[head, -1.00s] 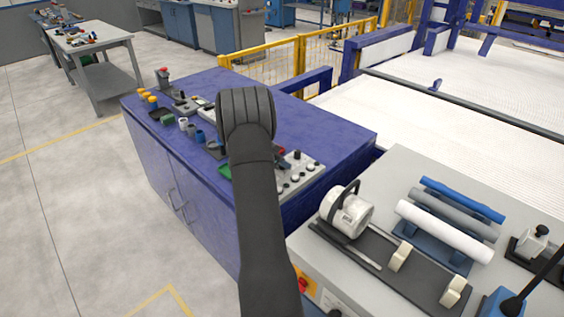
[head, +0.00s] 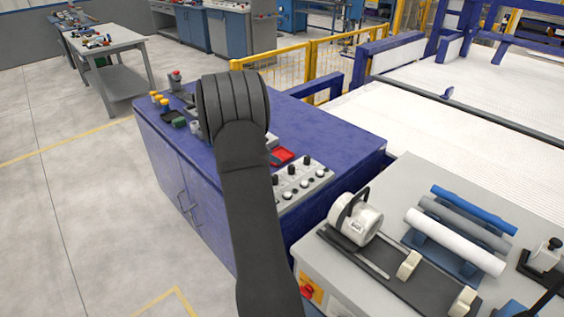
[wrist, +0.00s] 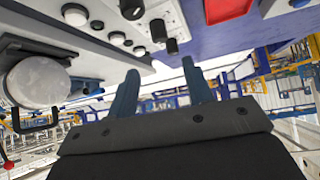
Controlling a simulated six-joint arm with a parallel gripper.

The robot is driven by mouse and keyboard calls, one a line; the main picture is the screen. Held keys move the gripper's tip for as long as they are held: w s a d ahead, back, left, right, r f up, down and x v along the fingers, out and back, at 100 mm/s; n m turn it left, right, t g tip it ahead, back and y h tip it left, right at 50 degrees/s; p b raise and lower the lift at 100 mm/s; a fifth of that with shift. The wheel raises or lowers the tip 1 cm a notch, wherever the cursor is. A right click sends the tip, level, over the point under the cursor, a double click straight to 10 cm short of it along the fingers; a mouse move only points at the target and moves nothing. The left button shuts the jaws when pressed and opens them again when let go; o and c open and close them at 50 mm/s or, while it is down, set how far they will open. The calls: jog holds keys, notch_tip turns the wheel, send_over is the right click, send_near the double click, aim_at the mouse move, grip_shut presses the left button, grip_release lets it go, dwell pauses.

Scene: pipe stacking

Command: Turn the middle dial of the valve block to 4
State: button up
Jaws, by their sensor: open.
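A light panel (head: 303,180) on the near right end of the purple bench carries several black knobs and white buttons. It also shows at the top of the wrist view (wrist: 182,18), where three black dials stand in a row; the middle one is a black dial (wrist: 158,31). I cannot read numbers or the dial's setting, and cannot be sure this panel is the valve block. My gripper (wrist: 163,85) is open and empty, its two blue-grey fingers apart. The fingertips appear below the dials in the wrist view, without visible contact. In the head view my arm hides the gripper.

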aim_at(291, 166)
jog(key=v, duration=0.5)
jog(key=x, duration=1.7)
jog(key=shift+w+d+f, duration=0.1)
jog(key=shift+d+f, duration=0.05)
jog(key=shift+d, duration=0.05)
jog(key=shift+a, duration=0.1)
